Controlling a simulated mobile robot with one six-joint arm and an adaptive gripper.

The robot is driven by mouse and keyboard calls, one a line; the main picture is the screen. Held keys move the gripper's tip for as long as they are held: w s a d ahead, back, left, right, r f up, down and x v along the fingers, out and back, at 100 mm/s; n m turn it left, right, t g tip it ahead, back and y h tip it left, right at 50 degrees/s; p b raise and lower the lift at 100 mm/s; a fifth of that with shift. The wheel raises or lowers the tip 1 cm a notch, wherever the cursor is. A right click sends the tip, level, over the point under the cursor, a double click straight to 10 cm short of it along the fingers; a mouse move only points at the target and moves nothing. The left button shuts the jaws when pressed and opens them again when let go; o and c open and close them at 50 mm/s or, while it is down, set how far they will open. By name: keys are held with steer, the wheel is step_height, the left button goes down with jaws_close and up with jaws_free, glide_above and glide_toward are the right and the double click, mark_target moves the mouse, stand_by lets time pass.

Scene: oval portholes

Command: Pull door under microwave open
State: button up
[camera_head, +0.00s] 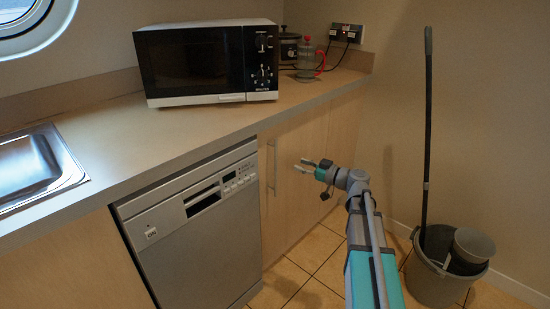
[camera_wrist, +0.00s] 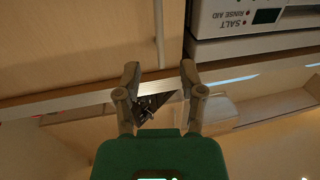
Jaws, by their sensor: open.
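The microwave (camera_head: 205,62) stands on the counter in the head view. Below its right side is a light wooden door (camera_head: 284,215), which looks closed, with a slim upright metal bar handle (camera_head: 271,166) near its left edge. My gripper (camera_head: 302,165) is open and empty in front of the wooden front, to the right of the handle in the picture. In the wrist view the handle (camera_wrist: 159,30) comes down from the top edge, in line with the gap between my two open fingers (camera_wrist: 160,72). I cannot tell its exact distance from the fingertips.
A silver dishwasher (camera_head: 195,230) stands directly left of the door; its panel (camera_wrist: 260,20) shows upside down in the wrist view. A grey bucket (camera_head: 436,282) with a dark pole stands right of my arm. Tiled floor (camera_head: 310,285) in front of the door is clear.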

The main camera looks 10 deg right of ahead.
mark_target(276, 157)
steer(key=x, duration=1)
steer(key=shift+w+a, duration=0.15)
steer(key=shift+a, duration=0.05)
jaws_close()
